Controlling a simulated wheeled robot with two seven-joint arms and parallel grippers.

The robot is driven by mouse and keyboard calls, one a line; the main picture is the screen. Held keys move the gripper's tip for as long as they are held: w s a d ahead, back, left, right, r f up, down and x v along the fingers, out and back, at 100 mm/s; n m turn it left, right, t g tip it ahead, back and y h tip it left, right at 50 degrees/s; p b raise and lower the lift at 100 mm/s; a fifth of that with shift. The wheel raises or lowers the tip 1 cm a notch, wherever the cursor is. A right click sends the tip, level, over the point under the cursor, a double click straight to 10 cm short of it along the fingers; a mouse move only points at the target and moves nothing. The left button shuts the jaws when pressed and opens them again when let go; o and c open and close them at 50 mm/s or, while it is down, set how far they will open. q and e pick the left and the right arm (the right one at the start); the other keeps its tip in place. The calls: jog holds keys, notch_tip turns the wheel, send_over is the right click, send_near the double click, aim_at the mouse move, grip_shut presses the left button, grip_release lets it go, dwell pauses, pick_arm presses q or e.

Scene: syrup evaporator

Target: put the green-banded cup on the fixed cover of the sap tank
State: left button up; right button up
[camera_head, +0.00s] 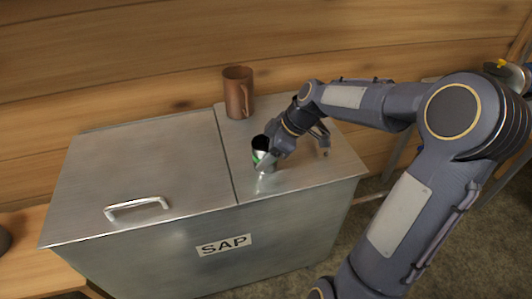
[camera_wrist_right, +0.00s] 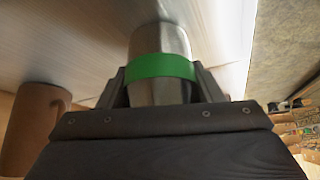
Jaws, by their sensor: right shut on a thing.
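The green-banded cup (camera_head: 262,153) is a small metal cup over the fixed right cover (camera_head: 305,170) of the sap tank (camera_head: 285,250), near the seam with the hinged lid. It looks upright, and its base is at or very close to the cover; I cannot tell if it touches. My right gripper (camera_head: 268,157) is shut on the cup from the right side. In the right wrist view the cup (camera_wrist_right: 160,80) sits between both fingers at its green band. My left gripper is not in view.
A brown mug (camera_head: 237,93) stands at the back of the fixed cover, near the wooden wall; it also shows in the right wrist view (camera_wrist_right: 32,125). The left lid (camera_head: 140,170) has a metal handle (camera_head: 137,207) and is clear. The cover's front right is bare.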

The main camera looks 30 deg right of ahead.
jog(key=o, duration=1)
jog(key=shift+f, duration=0.1)
jog(key=shift+c, duration=0.2)
jog(key=shift+r, duration=0.25)
jog(key=p+v, duration=0.2)
jog(key=v, duration=0.9)
jog(key=s+a+f+m+t, duration=0.1)
jog(key=s+a+f+m, duration=0.1)
jog(key=s+a+m, duration=0.4)
jog(key=s+a+f+m+h, duration=0.1)
jog(key=s+a+f+m, duration=0.2)
jog(key=s, duration=1)
jog(key=a+m, duration=0.3)
jog(key=shift+a+m+t+h, duration=0.15)
jog(key=shift+m+t+h, duration=0.15)
jog(key=shift+t, duration=0.1)
